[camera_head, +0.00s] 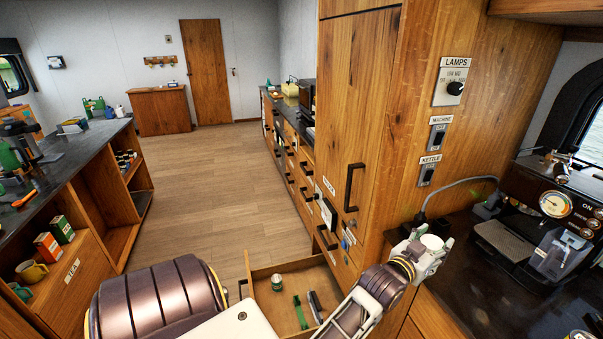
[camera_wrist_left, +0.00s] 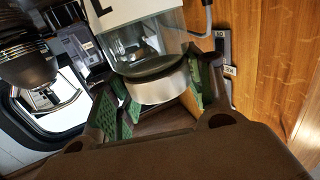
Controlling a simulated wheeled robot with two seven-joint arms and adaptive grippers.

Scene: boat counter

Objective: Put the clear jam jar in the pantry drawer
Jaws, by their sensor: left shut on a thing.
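The clear jam jar (camera_wrist_left: 160,45) fills the upper middle of the left wrist view, clear glass with a white lid and part of a white label. My left gripper (camera_wrist_left: 155,98) is shut on it, with green finger pads on either side of the lid end. In the head view my left gripper (camera_head: 420,255) is beside the tall wooden cupboard, near the counter edge, with the jar's white lid (camera_head: 432,242) showing. The open drawer (camera_head: 262,271) is lower and to the left, apart from the jar. Its label is not readable. My right gripper is not in view.
The drawer holds a small green-and-white can (camera_head: 277,282), a green utensil (camera_head: 299,312) and a dark utensil (camera_head: 315,304), with bare floor between them. An espresso machine (camera_head: 555,225) stands on the right counter. A tall cupboard (camera_head: 355,120) rises behind the drawer.

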